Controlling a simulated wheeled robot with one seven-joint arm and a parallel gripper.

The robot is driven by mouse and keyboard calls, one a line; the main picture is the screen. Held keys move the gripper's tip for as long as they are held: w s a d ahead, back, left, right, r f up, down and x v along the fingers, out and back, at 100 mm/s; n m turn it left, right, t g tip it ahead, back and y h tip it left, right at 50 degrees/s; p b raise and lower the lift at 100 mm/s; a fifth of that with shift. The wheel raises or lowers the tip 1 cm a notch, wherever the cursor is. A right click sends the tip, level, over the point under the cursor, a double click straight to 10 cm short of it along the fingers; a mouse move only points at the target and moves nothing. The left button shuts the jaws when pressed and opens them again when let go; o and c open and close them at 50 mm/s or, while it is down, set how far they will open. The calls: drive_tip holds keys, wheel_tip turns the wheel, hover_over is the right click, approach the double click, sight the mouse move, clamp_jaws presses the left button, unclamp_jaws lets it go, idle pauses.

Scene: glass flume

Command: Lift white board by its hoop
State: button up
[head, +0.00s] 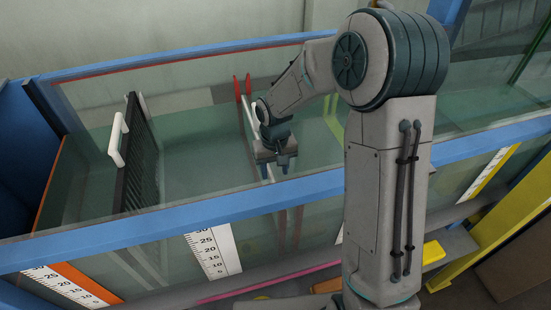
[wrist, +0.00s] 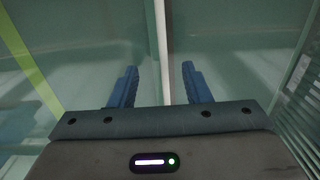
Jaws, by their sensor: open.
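My gripper (head: 276,164) hangs over the flume water in the head view, pointing down, with its fingers apart. A narrow pale strip (wrist: 158,28), which looks like the white board seen edge-on, runs down between the fingers and touches neither visibly. In the head view a white strip (head: 249,113) shows between red-topped posts, partly hidden by my gripper. I cannot make out a hoop on it.
The black grille (head: 136,155) stands upright left of my gripper. The blue near rail (head: 180,218) and blue far rail (head: 180,57) bound the glass flume. A yellow-green strip (head: 333,122) lies to the right. Water between grille and posts looks clear.

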wheel_tip(320, 180, down, 9)
idle(0.3)
drive_tip(key=shift+r, duration=0.1)
clamp_jaws()
idle(1.2)
drive_tip(key=shift+w+r, duration=0.15)
drive_tip(key=shift+r, duration=0.05)
